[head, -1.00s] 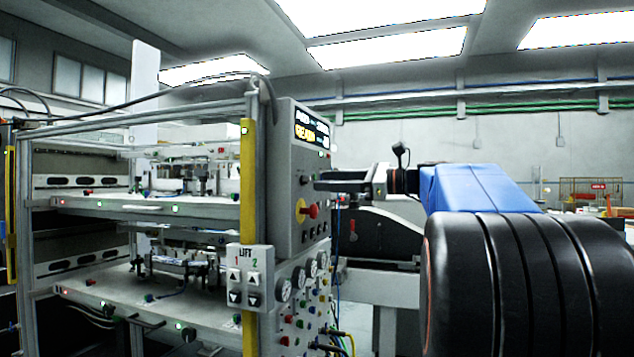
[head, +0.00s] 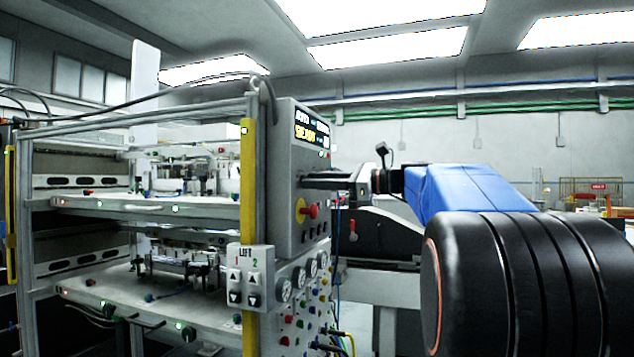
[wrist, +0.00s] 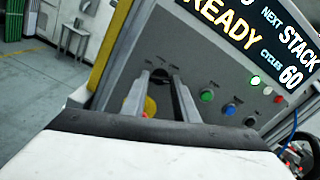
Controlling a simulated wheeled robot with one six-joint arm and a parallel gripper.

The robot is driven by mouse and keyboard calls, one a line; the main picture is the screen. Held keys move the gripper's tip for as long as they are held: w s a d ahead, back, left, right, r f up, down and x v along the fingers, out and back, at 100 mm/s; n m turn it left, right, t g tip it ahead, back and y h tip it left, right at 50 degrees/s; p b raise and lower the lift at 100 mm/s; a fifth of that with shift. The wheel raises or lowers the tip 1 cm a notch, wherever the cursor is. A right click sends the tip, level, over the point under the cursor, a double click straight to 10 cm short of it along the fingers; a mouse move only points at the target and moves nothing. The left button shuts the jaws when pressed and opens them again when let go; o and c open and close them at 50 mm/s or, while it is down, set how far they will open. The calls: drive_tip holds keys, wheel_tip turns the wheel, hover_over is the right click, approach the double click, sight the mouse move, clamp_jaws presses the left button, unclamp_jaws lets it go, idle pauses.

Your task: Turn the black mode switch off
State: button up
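The grey control panel (head: 291,170) stands on the front corner of the machine. My gripper (head: 304,180) reaches in from the right, its fingers at the panel's face below the display. In the wrist view my gripper (wrist: 160,78) shows two fingers apart, pointing at the panel. A dark round knob (wrist: 160,75), apparently the black mode switch, sits between the fingertips. Whether they touch it, and which way it points, I cannot tell. In the head view the switch is hidden by my gripper.
The display (wrist: 245,30) reads READY. A green button (wrist: 207,96), a blue one (wrist: 230,109) and a black one (wrist: 250,122) lie right of the fingers. A red emergency stop (head: 311,211) on a yellow plate sits below my gripper. Cables hang beside the panel.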

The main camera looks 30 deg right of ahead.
drive_tip(key=shift+n, duration=0.5)
drive_tip(key=n, duration=0.5)
drive_tip(key=shift+n, duration=0.3)
drive_tip(key=n, duration=0.3)
drive_tip(key=shift+n, duration=0.3)
drive_tip(key=n, duration=0.3)
drive_tip(key=shift+n, duration=0.3)
drive_tip(key=n, duration=0.6)
drive_tip(key=shift+f, duration=0.1)
drive_tip(key=n, duration=0.7)
drive_tip(key=o, duration=1.1)
